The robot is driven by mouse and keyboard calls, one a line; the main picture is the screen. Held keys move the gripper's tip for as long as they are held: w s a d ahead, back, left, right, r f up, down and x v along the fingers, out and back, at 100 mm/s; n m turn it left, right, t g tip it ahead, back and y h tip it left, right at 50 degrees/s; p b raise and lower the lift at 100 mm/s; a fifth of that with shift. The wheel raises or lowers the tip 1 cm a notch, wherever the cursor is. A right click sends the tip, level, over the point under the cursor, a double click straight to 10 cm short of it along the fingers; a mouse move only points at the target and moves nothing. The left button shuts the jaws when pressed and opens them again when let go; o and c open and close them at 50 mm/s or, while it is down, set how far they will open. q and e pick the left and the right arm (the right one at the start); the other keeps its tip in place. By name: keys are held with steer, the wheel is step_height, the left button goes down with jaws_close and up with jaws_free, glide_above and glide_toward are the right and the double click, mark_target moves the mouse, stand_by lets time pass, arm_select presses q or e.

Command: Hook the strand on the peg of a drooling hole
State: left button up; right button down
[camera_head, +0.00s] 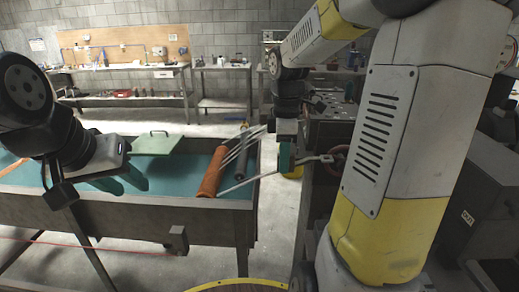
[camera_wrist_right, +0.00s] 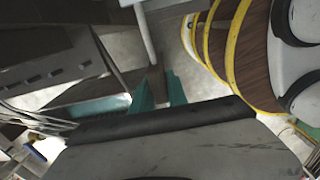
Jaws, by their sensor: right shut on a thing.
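An orange roller (camera_head: 212,172) lies in the teal-floored trough (camera_head: 150,208) in the head view. Several pale strands (camera_head: 238,148) run from it up and right toward my right wrist. Another pale strand (camera_head: 248,184) runs from the roller's lower end to my right gripper (camera_head: 284,172), which is shut on it beyond the trough's right edge. In the right wrist view, a light strand (camera_wrist_right: 145,35) comes down from the top to the teal fingers (camera_wrist_right: 160,93). My left gripper (camera_head: 133,188) is open and empty over the left of the trough. I cannot make out the peg or hole clearly.
A dark cylinder (camera_head: 242,150) lies in the trough right of the roller. A green lidded plate (camera_head: 153,144) sits at its back edge. A red handwheel (camera_head: 338,160) and a metal rod (camera_head: 312,160) are close right of my right gripper. Benches stand along the back wall.

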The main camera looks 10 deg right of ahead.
mark_target(292, 163)
steer(key=shift+s+d+r, duration=0.1)
steer(key=shift+s+d, duration=0.1)
steer(key=shift+s, duration=0.4)
steer(key=shift+s+d, duration=0.15)
steer(key=shift+s, duration=0.45)
steer(key=shift+s+d+r, duration=0.1)
steer(key=shift+s+r, duration=0.2)
steer(key=shift+s, duration=0.1)
steer(key=shift+r, duration=2)
